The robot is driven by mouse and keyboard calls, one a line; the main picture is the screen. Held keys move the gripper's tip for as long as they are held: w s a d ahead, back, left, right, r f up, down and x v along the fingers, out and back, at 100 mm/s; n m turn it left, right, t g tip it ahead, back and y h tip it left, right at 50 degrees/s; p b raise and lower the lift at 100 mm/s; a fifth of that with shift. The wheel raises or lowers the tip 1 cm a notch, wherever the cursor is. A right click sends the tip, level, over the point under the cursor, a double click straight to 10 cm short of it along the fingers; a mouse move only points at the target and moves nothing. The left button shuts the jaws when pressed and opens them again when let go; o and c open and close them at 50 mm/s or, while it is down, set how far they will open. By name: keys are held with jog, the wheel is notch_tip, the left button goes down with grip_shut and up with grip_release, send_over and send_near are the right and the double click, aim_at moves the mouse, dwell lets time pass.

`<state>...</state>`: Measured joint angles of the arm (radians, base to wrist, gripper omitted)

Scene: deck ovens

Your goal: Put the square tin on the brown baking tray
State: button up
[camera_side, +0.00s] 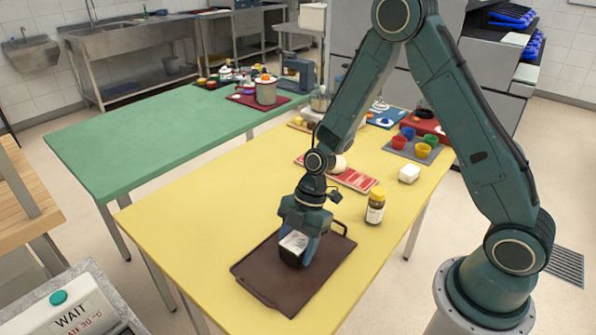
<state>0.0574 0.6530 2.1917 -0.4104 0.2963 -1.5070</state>
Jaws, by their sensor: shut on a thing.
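The brown baking tray (258,275) lies flat on the yellow table, near its front end. My gripper (300,241) points down over the tray's far part. It is shut on the square tin (293,245), which shows a pale, shiny top and a dark side between the fingers. The tin is over the tray. I cannot tell whether its underside touches the tray, because the fingers hide part of it.
The yellow table's left part (190,215) is clear.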

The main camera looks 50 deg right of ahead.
jog(key=o, duration=1.1)
jog(key=shift+r, duration=0.2)
jog(key=v, duration=1.2)
